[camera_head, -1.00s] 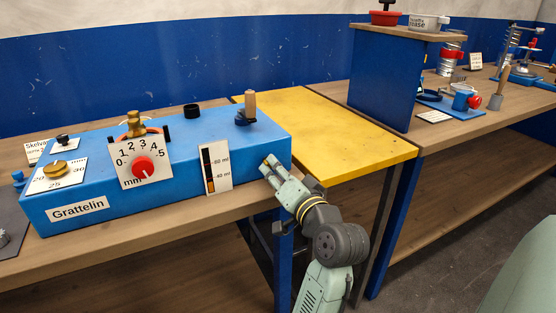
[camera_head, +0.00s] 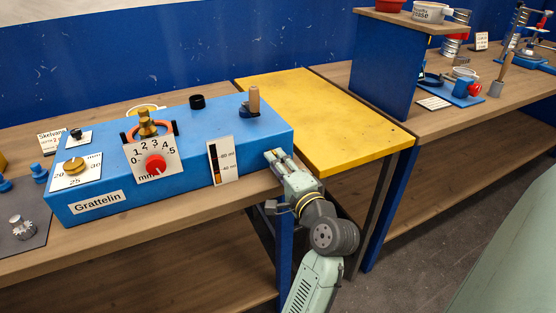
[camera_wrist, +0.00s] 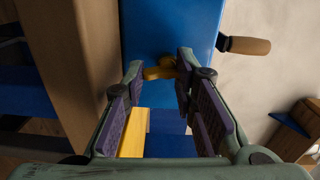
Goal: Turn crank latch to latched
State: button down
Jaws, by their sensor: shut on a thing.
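A long blue box (camera_head: 135,188) labelled Grattelin stands on the wooden bench. My gripper (camera_head: 274,156) is at that right end and shut on the brass handle.
A yellow table (camera_head: 320,115) lies just right of the box, its top clear. A blue-sided shelf (camera_head: 392,70) stands behind it. The box front bears a red dial (camera_head: 155,165) and a level gauge (camera_head: 223,162). Metal parts (camera_head: 22,228) lie at the far left.

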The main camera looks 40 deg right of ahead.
jog(key=shift+w+a+r, duration=0.1)
jog(key=shift+a+r, duration=0.1)
jog(key=shift+r, duration=0.5)
jog(key=c, duration=1.7)
grip_release()
jog(key=o, duration=0.6)
jog(key=shift+f, duration=0.1)
jog(key=shift+o, duration=0.5)
jog(key=shift+d+f, duration=0.15)
jog(key=shift+f, duration=0.05)
jog(key=shift+s+f, duration=0.15)
jog(key=shift+s, duration=0.05)
